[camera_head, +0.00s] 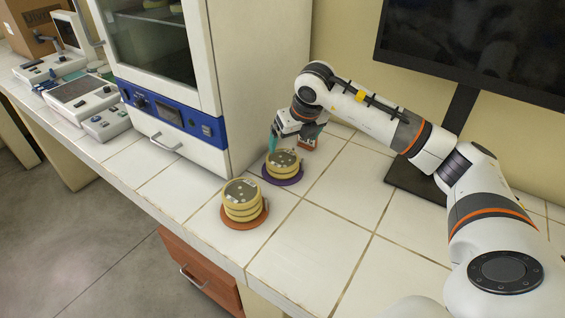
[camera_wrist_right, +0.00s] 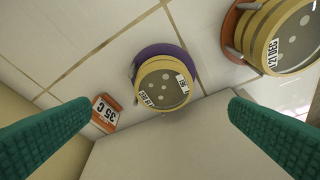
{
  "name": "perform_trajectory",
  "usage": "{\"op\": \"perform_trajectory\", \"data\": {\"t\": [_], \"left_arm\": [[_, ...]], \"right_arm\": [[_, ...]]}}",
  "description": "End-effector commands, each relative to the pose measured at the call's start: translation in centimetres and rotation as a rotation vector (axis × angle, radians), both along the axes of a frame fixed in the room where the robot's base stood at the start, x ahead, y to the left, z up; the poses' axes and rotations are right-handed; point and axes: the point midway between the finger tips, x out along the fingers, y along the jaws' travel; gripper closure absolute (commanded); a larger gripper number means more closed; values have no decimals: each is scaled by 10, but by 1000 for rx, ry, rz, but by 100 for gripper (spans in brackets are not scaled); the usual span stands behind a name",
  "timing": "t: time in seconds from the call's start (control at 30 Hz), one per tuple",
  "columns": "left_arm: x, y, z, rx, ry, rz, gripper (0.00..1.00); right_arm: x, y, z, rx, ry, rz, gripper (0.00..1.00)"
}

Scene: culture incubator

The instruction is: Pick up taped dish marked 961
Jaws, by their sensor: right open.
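A short stack of yellow-taped dishes (camera_head: 283,160) stands on a purple round base by the incubator. It also shows in the right wrist view (camera_wrist_right: 165,84), with white labels on its top that are too small to read surely. A second yellow-taped stack (camera_head: 241,198) stands on an orange-brown base nearer the counter's front edge. In the wrist view it is cut off at the upper right (camera_wrist_right: 283,38). I cannot tell which dish carries 961. My right gripper (camera_head: 287,142) is open and empty, just behind and above the purple-base stack. My left gripper is out of view.
The white incubator (camera_head: 262,80) stands close to the left of the stacks. An orange and white card reading 35 C (camera_wrist_right: 105,112) lies behind them. A monitor (camera_head: 480,45) stands at the back right. The tiled counter (camera_head: 325,245) is clear at front right.

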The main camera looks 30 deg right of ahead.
Motion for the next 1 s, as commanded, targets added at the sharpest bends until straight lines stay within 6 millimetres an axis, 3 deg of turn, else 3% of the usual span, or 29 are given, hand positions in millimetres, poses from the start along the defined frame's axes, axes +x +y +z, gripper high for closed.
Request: {"op": "perform_trajectory", "data": {"t": [0.3, 0.53, 0.8, 1.0], "left_arm": [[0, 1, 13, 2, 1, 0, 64], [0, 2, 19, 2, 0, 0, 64], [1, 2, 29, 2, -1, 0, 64], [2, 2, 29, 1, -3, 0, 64]], "right_arm": [[19, -2, -46, 1, 3, 0, 0], [29, -1, -60, 2, 2, 2, 0], [47, -1, -93, 2, 2, 1, 0], [49, -2, -98, 0, 0, 2, 0]]}}
